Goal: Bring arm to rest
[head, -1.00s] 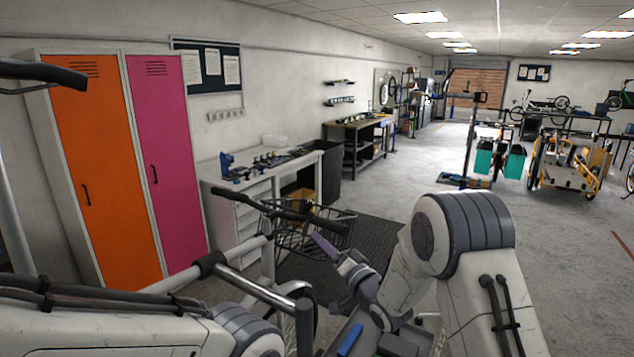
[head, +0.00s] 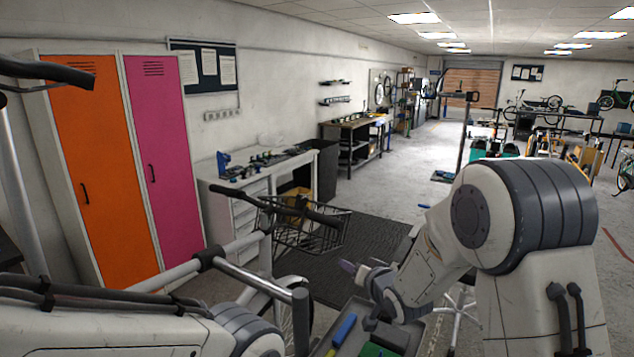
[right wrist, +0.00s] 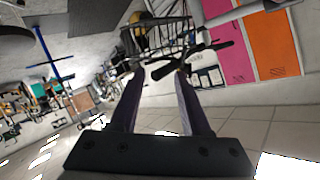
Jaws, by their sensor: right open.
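My right arm comes in at the right of the head view, its elbow large and raised. Its forearm slopes down to the left, and the right gripper (head: 352,268) hangs small above a grey tray, in front of a bike. In the right wrist view the gripper (right wrist: 160,76) has two dark purple fingers well apart, with nothing held between them. The picture there is strongly tilted. My left arm lies along the bottom left of the head view; its gripper is not seen.
A grey tray (head: 430,325) with a blue item (head: 344,330) and a green item (head: 374,350) lies below the right gripper. A bike with a wire basket (head: 305,236) and pale frame tubes (head: 165,274) stands close at the left. Open floor (head: 395,200) lies beyond.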

